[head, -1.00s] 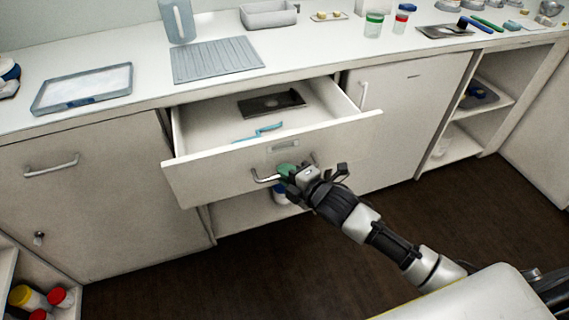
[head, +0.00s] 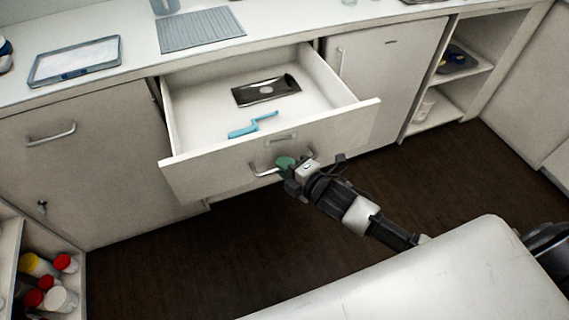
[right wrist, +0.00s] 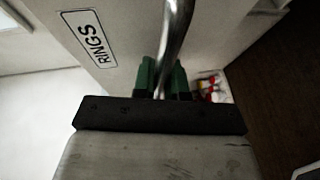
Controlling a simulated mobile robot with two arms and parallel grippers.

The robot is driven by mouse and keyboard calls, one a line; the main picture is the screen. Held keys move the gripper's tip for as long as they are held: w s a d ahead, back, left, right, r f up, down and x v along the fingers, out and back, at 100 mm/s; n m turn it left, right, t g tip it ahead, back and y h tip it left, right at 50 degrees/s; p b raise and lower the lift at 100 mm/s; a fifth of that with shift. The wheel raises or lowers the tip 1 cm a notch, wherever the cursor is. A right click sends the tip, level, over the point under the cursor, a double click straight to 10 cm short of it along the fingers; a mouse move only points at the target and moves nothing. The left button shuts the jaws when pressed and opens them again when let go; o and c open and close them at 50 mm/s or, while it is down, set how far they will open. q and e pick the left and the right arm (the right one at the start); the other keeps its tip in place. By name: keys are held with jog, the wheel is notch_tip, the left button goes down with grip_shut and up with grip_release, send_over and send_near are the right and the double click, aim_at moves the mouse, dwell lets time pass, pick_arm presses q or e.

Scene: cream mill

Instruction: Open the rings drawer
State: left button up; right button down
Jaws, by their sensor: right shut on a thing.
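The rings drawer (head: 220,175) stands pulled well out from the counter in the head view. Its label, reading RINGS (right wrist: 92,38), shows on the drawer front in the right wrist view. My right gripper (head: 284,166) is at the drawer's metal bar handle (head: 263,171). In the right wrist view its green fingers (right wrist: 162,78) are shut around the handle bar (right wrist: 176,40). Inside the drawer lie a dark flat tray or packet (head: 266,90) with a pale round spot and a light blue tool (head: 252,126). My left gripper is not in view.
The counter above holds a framed tablet-like tray (head: 75,62) and a grey ribbed mat (head: 200,30). A closed cupboard (head: 385,75) and open shelves (head: 455,85) stand to the right. Capped jars (head: 50,280) sit at lower left. Dark floor (head: 150,265) is clear below the drawer.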

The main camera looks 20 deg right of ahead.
jog(key=c, duration=1.2)
grip_release()
jog(key=v, duration=1.1)
jog(key=shift+w+f, duration=0.1)
jog(key=s+d+f+m+g+h+p, duration=0.1)
jog(key=s+d+f+m+g+h, duration=0.15)
jog(key=f, duration=0.55)
jog(key=s+d+f+m+g+h+p, duration=0.1)
jog(key=s+d+f+m, duration=0.2)
jog(key=f, duration=0.5)
jog(key=s+d+f+m+g+h+p, duration=0.1)
jog(key=d+f+m+g+h, duration=0.1)
jog(key=f+m, duration=0.45)
jog(key=s+a+f+m+g, duration=0.1)
jog(key=s+f+m+g, duration=0.1)
jog(key=s+f, duration=0.3)
jog(key=s+a+f+m+g+p, duration=0.1)
jog(key=s+f, duration=0.5)
jog(key=s, duration=0.6)
jog(key=s+a+f+m+g+h+p, duration=0.1)
jog(key=s+a+f+m+g, duration=0.2)
jog(key=s, duration=0.5)
jog(key=shift+s+f+m+g, duration=0.15)
jog(key=shift+f+m+g, duration=0.3)
jog(key=shift+f, duration=0.4)
jog(key=shift+s+f+m+g, duration=0.2)
jog(key=shift+f+m+g, duration=0.25)
jog(key=shift+f, duration=0.4)
